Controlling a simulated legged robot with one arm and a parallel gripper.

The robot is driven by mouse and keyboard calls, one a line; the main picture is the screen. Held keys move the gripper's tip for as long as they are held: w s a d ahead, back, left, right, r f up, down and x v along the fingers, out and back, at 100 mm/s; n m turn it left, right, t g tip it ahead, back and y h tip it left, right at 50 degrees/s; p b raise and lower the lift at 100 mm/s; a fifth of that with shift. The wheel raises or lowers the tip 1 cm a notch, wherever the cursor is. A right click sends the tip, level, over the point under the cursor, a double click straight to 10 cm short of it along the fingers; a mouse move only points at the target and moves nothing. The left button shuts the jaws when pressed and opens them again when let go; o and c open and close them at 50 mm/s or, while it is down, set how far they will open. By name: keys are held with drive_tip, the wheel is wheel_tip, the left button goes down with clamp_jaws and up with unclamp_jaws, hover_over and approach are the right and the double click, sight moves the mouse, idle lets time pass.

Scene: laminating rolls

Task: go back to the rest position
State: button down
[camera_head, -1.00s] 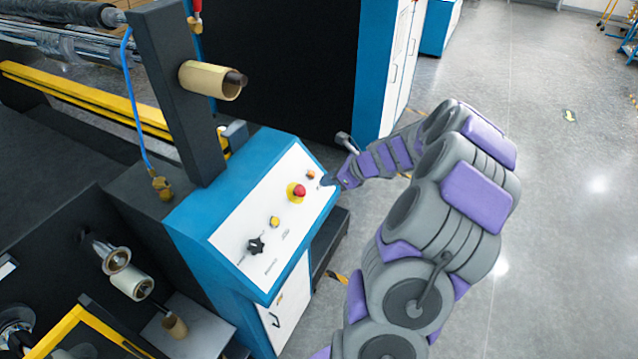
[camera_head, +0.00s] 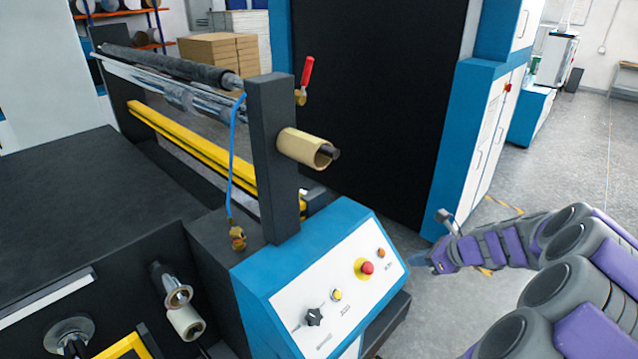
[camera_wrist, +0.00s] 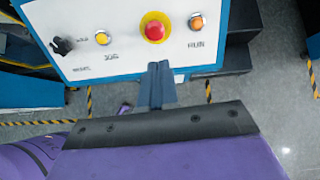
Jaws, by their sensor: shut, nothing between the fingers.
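My gripper (camera_head: 425,262) is at the end of my purple and grey arm, just right of the control panel (camera_head: 318,303) in the head view. In the wrist view my gripper (camera_wrist: 158,84) is shut with nothing between the fingers. Its fingertips point at the panel's lower edge, below the red emergency button (camera_wrist: 155,30) and the orange RUN button (camera_wrist: 197,22). In the head view the fingertips are apart from the panel. The panel also carries a yellow button (camera_head: 336,295) and a black knob (camera_head: 314,317).
The blue and black machine stands at left, with a dark post (camera_head: 272,160) and a cardboard core (camera_head: 300,147). A blue and white cabinet (camera_head: 478,140) stands behind my gripper. Open grey floor (camera_head: 570,165) lies at right. Yellow-black tape (camera_wrist: 90,105) marks the floor.

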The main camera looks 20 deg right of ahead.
drive_tip(key=s+a+f+n+g+y+b, duration=0.1)
drive_tip(key=s+a+f+n+g+b, duration=0.2)
drive_tip(key=a+n, duration=0.7)
drive_tip(key=s+a+n+g+y+b, duration=0.1)
drive_tip(key=a+n+g+b, duration=0.35)
drive_tip(key=a, duration=1.25)
drive_tip(key=s+a+f+n+g+h+b, duration=0.15)
drive_tip(key=s+a+f+n+b, duration=0.25)
drive_tip(key=s+a+n+b, duration=0.4)
drive_tip(key=s+f+n+h+b, duration=0.2)
drive_tip(key=s+f+n, duration=0.1)
drive_tip(key=s, duration=0.4)
drive_tip(key=s+f+n+g+h+b, duration=0.1)
drive_tip(key=s+f+n+h, duration=0.1)
drive_tip(key=s+n, duration=0.3)
drive_tip(key=s+f, duration=0.1)
drive_tip(key=s, duration=0.1)
drive_tip(key=shift+s+d+f+b, duration=0.2)
drive_tip(key=shift+s+f+b, duration=0.1)
drive_tip(key=shift+s+b, duration=0.1)
drive_tip(key=c, duration=1.8)
unclamp_jaws()
drive_tip(key=shift+w+n+h, duration=0.1)
drive_tip(key=shift+n+h, duration=0.15)
drive_tip(key=shift+c, duration=0.2)
